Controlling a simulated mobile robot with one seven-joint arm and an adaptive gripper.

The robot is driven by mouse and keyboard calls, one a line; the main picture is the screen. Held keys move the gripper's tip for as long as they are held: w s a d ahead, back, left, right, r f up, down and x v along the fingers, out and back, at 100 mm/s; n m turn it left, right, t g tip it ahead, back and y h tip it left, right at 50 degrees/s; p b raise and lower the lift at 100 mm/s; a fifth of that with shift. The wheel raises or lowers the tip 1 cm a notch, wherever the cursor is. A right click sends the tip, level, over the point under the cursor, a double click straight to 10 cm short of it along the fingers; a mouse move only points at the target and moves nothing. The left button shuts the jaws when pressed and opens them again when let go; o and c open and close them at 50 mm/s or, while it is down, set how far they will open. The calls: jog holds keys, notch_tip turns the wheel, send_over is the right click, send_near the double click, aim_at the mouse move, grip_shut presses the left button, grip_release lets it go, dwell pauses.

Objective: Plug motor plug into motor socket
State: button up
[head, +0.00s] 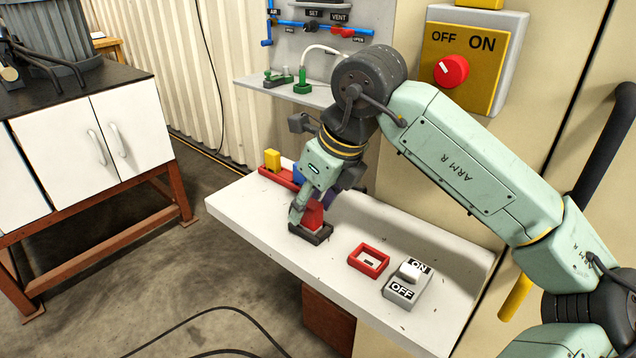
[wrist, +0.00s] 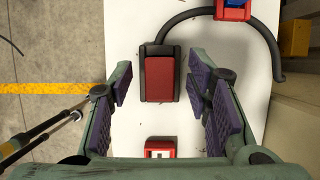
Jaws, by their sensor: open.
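A red block (head: 313,215) in a dark grey base sits on the white table; it looks like the motor plug. In the wrist view the red block (wrist: 160,79) has a dark cable (wrist: 260,30) that curves away from its top end to the right. My gripper (head: 302,207) is open, pointing down over it. In the wrist view my gripper (wrist: 163,95) has a purple-padded finger on each side, with visible gaps to the block. A small red frame (head: 368,260), perhaps the motor socket, lies to the right; it also shows in the wrist view (wrist: 160,142).
A grey ON/OFF switch (head: 408,280) stands right of the red frame. A red tray with a yellow block (head: 272,160) and a blue block (head: 298,173) is at the table's left end. A wall panel with a red knob (head: 451,71) is behind.

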aim_at(311, 202)
jog(key=shift+a+f, duration=0.1)
jog(key=shift+f, duration=0.2)
jog(key=shift+c, duration=0.4)
grip_shut()
jog(key=shift+r, duration=0.15)
jog(key=shift+r+p, duration=1.35)
jog(key=shift+r, duration=1.05)
